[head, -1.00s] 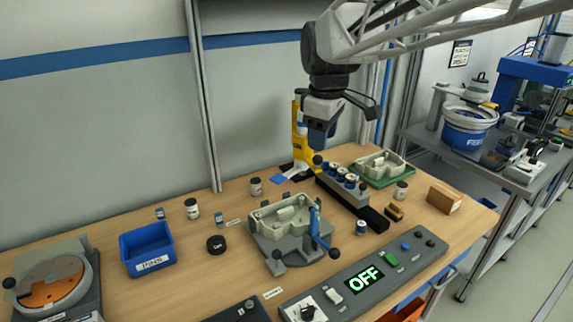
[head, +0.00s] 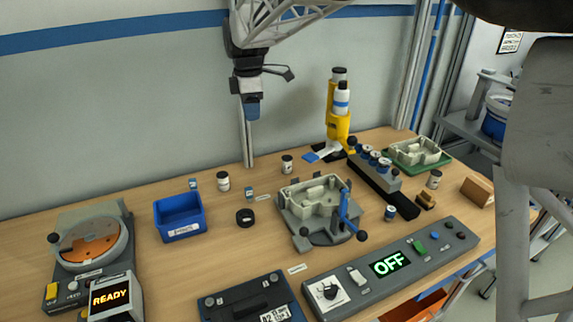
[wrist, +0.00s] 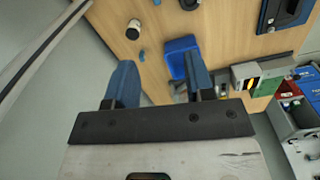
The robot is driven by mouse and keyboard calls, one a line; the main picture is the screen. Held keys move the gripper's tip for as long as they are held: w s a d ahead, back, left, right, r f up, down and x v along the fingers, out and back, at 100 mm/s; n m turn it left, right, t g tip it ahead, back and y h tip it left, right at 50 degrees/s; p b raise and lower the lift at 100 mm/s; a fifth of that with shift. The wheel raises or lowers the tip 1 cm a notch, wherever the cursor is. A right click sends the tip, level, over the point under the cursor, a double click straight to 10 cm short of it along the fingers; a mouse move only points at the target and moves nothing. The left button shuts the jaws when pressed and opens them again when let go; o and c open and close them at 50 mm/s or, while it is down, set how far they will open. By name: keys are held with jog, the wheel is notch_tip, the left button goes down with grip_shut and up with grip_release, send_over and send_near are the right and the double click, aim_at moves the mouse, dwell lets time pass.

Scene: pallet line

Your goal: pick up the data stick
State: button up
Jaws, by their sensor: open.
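My gripper (head: 252,107) is open and empty, high above the back part of the bench; its two blue fingers (wrist: 160,88) stand apart in the wrist view. I cannot tell for sure which thing is the data stick. Two small blue-and-white pieces are candidates: one (head: 193,183) behind the blue bin (head: 178,230), the other (head: 250,193) beside a small label. In the wrist view the first (wrist: 142,55) lies ahead of the fingers, between them, and the second (wrist: 157,2) is at the top edge. Both are too small to make out.
A white jar (head: 223,182) stands between the two small pieces, and a black ring (head: 245,218) lies in front. A fixture with a pale housing (head: 315,205), a yellow stand (head: 338,125) and a row of bottles are to the right. A turntable (head: 90,243) is at left.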

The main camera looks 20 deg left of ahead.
jog(key=a+f+n, duration=0.1)
jog(key=a+f, duration=0.1)
jog(key=a, duration=0.2)
send_over(248, 188)
notch_tip(248, 188, down, 20)
jog(key=shift+a, duration=0.1)
jog(key=shift+f, duration=0.45)
jog(key=shift+f, duration=0.1)
jog(key=shift+f, duration=1.15)
jog(key=shift+f, duration=2.6)
